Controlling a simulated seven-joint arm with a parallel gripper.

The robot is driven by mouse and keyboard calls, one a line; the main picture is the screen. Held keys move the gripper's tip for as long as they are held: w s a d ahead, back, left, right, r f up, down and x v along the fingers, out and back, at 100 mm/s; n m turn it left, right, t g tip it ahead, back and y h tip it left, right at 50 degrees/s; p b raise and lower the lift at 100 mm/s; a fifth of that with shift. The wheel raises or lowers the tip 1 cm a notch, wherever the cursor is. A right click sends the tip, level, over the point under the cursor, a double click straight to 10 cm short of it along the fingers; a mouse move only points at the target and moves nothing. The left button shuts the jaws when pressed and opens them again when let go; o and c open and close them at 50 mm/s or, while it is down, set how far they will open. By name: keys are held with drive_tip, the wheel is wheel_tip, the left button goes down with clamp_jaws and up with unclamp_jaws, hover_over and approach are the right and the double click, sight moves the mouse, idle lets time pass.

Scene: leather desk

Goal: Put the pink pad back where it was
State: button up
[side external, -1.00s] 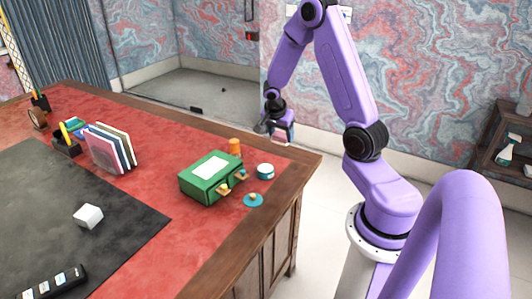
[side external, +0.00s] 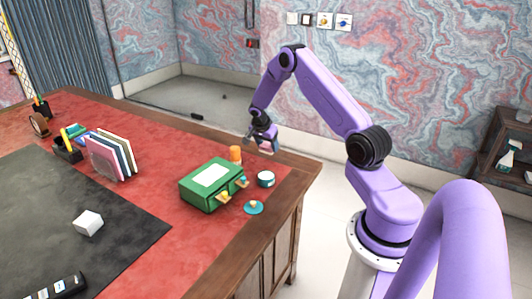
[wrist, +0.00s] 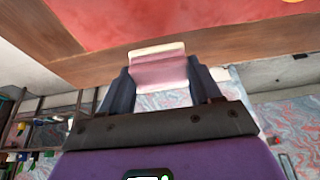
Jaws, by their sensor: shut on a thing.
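My gripper (side external: 265,146) is shut on the pink pad (wrist: 159,68), a small block with a pale top edge. In the side external view the pad is small and partly hidden by the fingers. In the wrist view it sits between the two dark fingers (wrist: 160,82). The gripper and pad appear near the desk's back wooden edge, behind the orange cylinder. I cannot tell how high the pad is above the desk.
A green box (side external: 203,199) with open little drawers stands near the orange cylinder (side external: 235,154), a white-and-teal jar (side external: 266,180) and a teal disc (side external: 253,208). Upright folders (side external: 105,160) and a white cube (side external: 88,223) are farther left. Red leather left of the box is clear.

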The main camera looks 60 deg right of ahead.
sight(266, 152)
drive_tip(key=shift+w+d+f, duration=0.35)
drive_tip(key=shift+w+f, duration=0.1)
drive_tip(key=shift+f, duration=1.7)
drive_tip(key=shift+f, duration=0.15)
drive_tip(key=o, duration=0.9)
drive_tip(key=shift+o, duration=0.2)
